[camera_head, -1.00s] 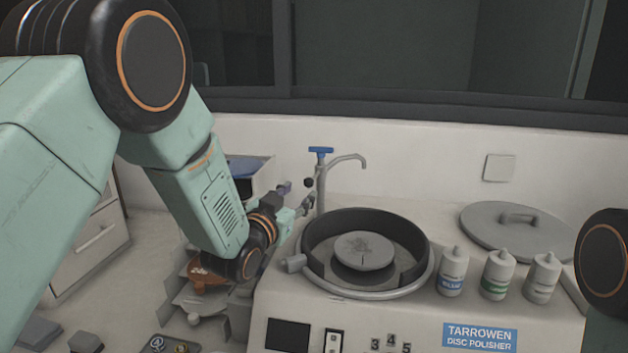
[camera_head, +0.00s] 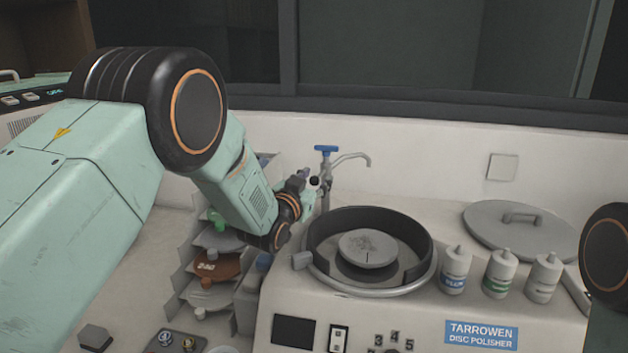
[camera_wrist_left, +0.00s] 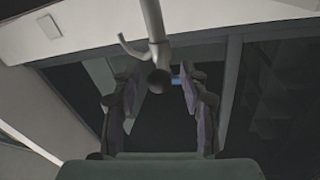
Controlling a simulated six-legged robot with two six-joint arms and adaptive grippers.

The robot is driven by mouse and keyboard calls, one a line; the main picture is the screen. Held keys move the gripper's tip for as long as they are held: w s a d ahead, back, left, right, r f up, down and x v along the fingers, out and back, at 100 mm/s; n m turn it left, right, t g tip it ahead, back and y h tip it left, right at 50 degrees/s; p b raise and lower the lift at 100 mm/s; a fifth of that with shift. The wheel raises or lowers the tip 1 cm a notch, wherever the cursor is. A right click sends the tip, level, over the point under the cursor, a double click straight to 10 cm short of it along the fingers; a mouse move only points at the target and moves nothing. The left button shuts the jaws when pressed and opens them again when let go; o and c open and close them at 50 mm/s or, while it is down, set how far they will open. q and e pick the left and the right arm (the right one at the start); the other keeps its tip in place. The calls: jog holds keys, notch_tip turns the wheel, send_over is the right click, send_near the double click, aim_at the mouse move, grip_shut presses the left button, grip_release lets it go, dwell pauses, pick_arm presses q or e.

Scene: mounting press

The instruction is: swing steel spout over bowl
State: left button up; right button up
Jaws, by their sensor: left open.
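The black bowl (camera_head: 322,238) holds a grey disc (camera_head: 368,247). My left gripper (camera_head: 308,187) is just left of the post, level with the knob. In the left wrist view my gripper (camera_wrist_left: 160,105) is open, and the knob (camera_wrist_left: 160,80) and spout (camera_wrist_left: 133,46) show beyond and between its fingers. Contact cannot be told. My right gripper is out of view.
Several white bottles (camera_head: 456,270) stand right of the bowl. A grey lid (camera_head: 545,238) lies behind them. A rack of coloured discs (camera_head: 217,267) stands left of the polisher. The wall is close behind the spout.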

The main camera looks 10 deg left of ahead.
pick_arm(q)
jog(key=shift+c, duration=0.4)
jog(key=shift+w+f, duration=0.1)
jog(key=shift+w, duration=0.1)
jog(key=shift+c, duration=1.4)
grip_shut()
